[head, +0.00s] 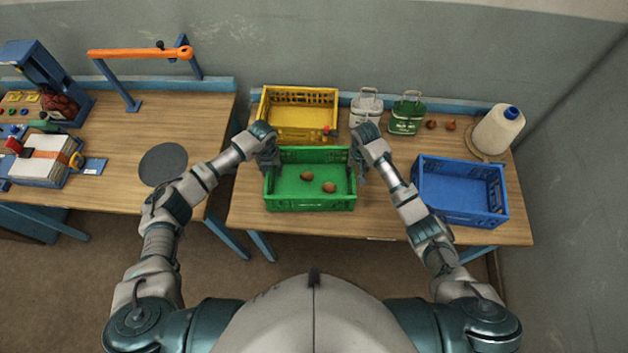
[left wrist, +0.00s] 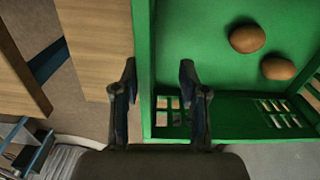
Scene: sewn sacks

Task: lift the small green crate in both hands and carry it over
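The green crate (head: 310,202) stands on the right-hand table near its front edge, with two brown roundish items (head: 318,182) inside. My left gripper (head: 270,164) is at the crate's left wall. In the left wrist view, the fingers of my left gripper (left wrist: 158,72) are apart, one on each side of the crate's wall (left wrist: 144,40). The outer finger looks close to the wall and a gap shows at the inner one. My right gripper (head: 357,166) is at the crate's right wall; its fingers are too small and dark to tell their spacing.
A yellow crate (head: 298,118) stands right behind the green one. A blue crate (head: 460,213) stands to the right. A gap separates the left table (head: 120,130).

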